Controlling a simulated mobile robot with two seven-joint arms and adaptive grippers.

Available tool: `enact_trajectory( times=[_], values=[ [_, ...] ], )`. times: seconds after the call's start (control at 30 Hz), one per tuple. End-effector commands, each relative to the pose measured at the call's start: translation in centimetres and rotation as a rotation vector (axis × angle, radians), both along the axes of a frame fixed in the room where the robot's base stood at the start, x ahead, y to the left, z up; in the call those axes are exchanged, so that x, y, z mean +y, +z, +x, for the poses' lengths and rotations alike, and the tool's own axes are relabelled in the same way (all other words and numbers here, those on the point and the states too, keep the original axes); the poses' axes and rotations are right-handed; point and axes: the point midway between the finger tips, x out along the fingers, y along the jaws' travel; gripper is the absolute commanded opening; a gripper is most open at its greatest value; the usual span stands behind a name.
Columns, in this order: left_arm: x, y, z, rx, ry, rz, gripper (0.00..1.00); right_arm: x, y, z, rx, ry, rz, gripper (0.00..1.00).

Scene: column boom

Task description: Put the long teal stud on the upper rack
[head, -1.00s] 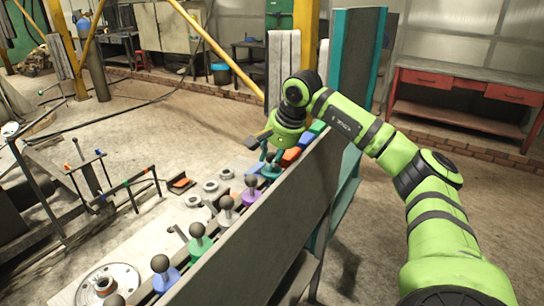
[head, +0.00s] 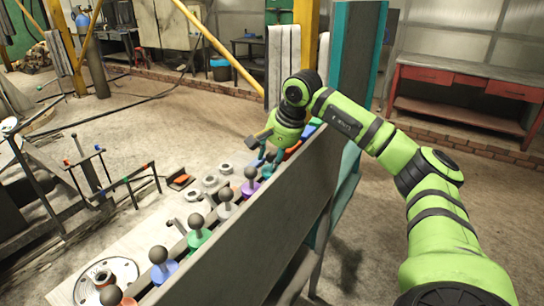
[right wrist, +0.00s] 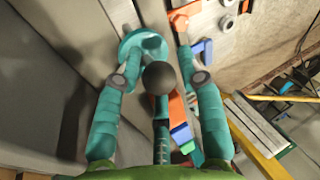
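A teal stud with a dark ball top (right wrist: 158,77) and a round teal flange (right wrist: 142,45) stands in the channel, seen in the right wrist view. In the head view the right gripper (head: 268,158) is low over the far end of the stud row, partly hidden by the grey panel. A black frame with coloured tips (head: 118,185) stands at the left; I cannot tell which part is the upper rack. My left gripper is not in view.
Purple (head: 250,184), white (head: 226,207), green (head: 198,235), blue (head: 163,268) and red studs (head: 112,297) stand nearer in the row. A tall grey panel (head: 255,225) borders it on the right. Orange and blue blocks (right wrist: 180,133) lie close to the gripper.

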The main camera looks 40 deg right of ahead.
Motion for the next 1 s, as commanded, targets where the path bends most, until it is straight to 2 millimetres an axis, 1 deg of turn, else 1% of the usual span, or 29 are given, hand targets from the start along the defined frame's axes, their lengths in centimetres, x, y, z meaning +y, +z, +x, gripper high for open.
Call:
enact_trajectory(
  times=[0.2, 0.33, 1.0],
  values=[
    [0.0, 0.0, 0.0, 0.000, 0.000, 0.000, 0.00, 0.0, 0.0, 0.0, 0.001, 0.000, 0.000, 0.39],
    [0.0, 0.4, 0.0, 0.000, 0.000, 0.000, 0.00, 0.0, 0.4, 0.0, 0.001, 0.000, 0.000, 0.39],
    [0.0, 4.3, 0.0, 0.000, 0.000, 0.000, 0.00, 0.0, 4.5, 0.0, 0.000, 0.000, 0.000, 0.39]
  ],
)
